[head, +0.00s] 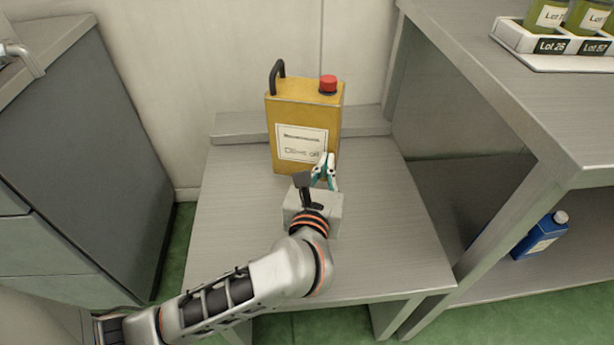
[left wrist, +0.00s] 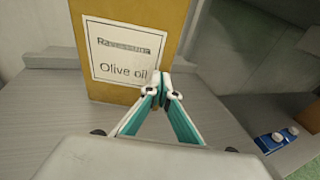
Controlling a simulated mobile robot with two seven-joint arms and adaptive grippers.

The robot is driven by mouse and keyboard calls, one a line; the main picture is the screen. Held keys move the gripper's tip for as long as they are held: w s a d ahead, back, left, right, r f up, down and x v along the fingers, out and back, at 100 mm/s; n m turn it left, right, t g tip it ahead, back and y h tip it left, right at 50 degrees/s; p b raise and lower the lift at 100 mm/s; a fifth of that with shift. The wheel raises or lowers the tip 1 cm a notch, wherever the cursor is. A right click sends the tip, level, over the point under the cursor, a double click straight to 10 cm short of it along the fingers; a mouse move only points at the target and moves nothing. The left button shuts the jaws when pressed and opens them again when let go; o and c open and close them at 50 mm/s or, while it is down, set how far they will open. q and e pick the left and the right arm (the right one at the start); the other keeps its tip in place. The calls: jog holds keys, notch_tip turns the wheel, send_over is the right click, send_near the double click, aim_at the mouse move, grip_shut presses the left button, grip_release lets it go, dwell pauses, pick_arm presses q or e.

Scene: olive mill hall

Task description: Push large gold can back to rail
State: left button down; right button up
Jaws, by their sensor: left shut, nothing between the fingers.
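The large gold can (head: 305,110) stands upright on the low grey table (head: 235,230). It has a red cap, a black handle and a white "Olive oil" label. The raised rail (head: 240,127) runs along the back of the table; the can's body hides part of it, and I cannot tell whether they touch. My left gripper (head: 325,160) is shut and empty at the lower right of the can's front face. In the left wrist view, its fingertips (left wrist: 158,80) overlap the label's lower right corner on the can (left wrist: 125,50); contact is unclear. My right gripper is not in view.
A steel bench (head: 520,75) stands at the right, with a white rack (head: 530,37) of labelled jars on top. A grey cabinet (head: 85,150) is at the left. The table is bare on both sides of the can.

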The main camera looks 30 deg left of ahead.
aim_at(330, 144)
pick_arm(q)
jog(key=shift+r+x, duration=0.15)
jog(key=shift+x, duration=0.9)
jog(key=shift+r+x, duration=0.2)
jog(key=shift+x, duration=0.85)
jog(key=shift+r+x, duration=0.15)
jog(key=shift+x, duration=0.9)
jog(key=shift+f+p+v, duration=0.1)
jog(key=shift+f+v, duration=0.1)
jog(key=shift+v, duration=0.95)
jog(key=shift+f+p+v, duration=0.15)
jog(key=shift+f+v, duration=0.05)
jog(key=shift+v, duration=0.95)
jog(key=shift+f+p+v, duration=0.1)
jog(key=shift+f+v, duration=0.05)
jog(key=shift+v, duration=1)
